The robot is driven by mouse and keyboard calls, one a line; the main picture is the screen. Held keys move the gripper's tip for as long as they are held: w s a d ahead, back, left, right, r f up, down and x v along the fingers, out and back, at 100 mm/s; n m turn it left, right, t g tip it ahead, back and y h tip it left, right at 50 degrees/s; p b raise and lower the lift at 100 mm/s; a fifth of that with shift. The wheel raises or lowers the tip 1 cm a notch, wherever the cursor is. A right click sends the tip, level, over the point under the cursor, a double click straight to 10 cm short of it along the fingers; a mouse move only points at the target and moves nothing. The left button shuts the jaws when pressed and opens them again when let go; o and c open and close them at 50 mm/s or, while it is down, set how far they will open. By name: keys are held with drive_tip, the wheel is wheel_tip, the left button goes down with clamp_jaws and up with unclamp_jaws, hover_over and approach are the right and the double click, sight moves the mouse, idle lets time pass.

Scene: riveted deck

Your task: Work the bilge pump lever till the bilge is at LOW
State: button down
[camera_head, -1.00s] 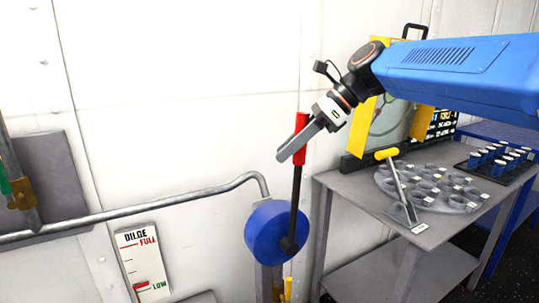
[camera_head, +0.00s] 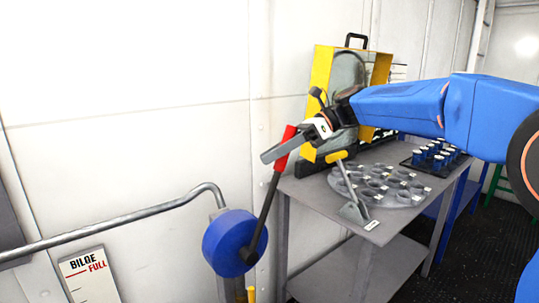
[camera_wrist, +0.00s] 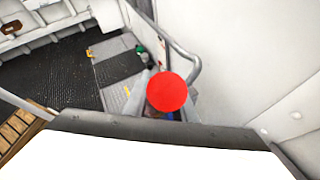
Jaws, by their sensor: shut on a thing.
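The pump lever is a black rod (camera_head: 268,205) with a red grip (camera_head: 284,149), rising from a blue round pump body (camera_head: 229,243) and tilted to the right. My gripper (camera_head: 283,145) is shut on the red grip near its top. In the wrist view the red grip's round end (camera_wrist: 167,92) shows just beyond the jaws. The bilge gauge (camera_head: 88,274) is at the lower left of the head view. Its BILGE and FULL marks show, but its lower part is cut off, so the level cannot be read.
A grey pipe (camera_head: 130,217) runs along the wall.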

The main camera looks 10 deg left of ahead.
drive_tip(key=c, duration=1.5)
unclamp_jaws()
drive_tip(key=v, duration=1.7)
drive_tip(key=shift+w+d+r, duration=0.15)
drive_tip(key=shift+w, duration=0.05)
